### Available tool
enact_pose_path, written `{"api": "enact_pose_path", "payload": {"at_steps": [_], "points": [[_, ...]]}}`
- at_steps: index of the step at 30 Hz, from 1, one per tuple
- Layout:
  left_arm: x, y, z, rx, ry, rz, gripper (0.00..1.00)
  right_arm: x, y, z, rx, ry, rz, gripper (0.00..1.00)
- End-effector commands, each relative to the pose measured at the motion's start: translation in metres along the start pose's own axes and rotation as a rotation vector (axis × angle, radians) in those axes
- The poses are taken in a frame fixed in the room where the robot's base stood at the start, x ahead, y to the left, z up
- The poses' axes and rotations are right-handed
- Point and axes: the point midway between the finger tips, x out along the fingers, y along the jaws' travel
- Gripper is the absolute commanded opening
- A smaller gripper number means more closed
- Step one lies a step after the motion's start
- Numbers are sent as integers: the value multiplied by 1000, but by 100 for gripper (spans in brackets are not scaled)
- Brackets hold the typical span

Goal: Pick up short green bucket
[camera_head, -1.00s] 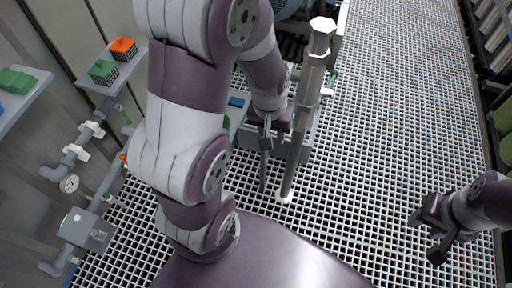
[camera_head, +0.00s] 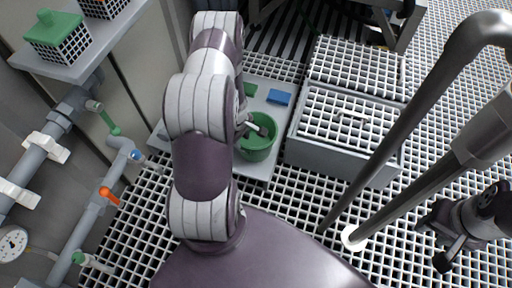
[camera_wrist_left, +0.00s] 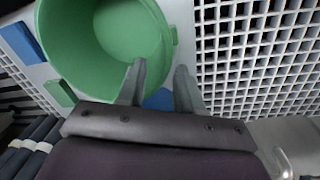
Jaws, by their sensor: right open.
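The short green bucket (camera_head: 258,150) stands upright on a light grey platform, left of a grey grated box. The wrist view looks into its open, empty inside (camera_wrist_left: 100,40). My left gripper (camera_head: 262,129) is over the bucket's rim. In the wrist view its two fingers (camera_wrist_left: 160,72) are apart, one over the bucket's inside and the other just outside the near wall; I cannot tell whether they touch it. My right gripper (camera_head: 428,240) is open and empty at the lower right, over the grated floor.
A blue flat piece (camera_head: 279,97) and a green one (camera_head: 249,89) lie behind the bucket. The grated box (camera_head: 345,150) stands close on its right. Grey metal poles (camera_head: 400,150) cross the right side. Pipes with valves (camera_head: 90,215) run along the left wall.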

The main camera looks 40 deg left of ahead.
Motion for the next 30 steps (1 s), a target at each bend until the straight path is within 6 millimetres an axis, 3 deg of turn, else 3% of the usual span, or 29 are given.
{"api": "enact_pose_path", "payload": {"at_steps": [1,5,9,12,18,21,22,30], "points": [[16,-1,0,1,0,0,36,13,0,2,0,0,0,43],[30,-1,0,2,0,0,36,25,0,3,0,0,0,43],[60,-2,1,3,0,0,36,53,0,6,0,0,0,43],[70,-2,1,3,1,1,36,59,0,7,0,-1,0,43],[66,-1,1,3,1,1,36,54,0,6,0,0,0,43],[66,-1,1,3,0,1,3,54,0,6,0,0,0,43],[66,-1,1,3,0,1,0,54,0,6,0,0,0,43],[66,-1,1,3,0,1,0,54,0,6,0,0,0,43]]}}
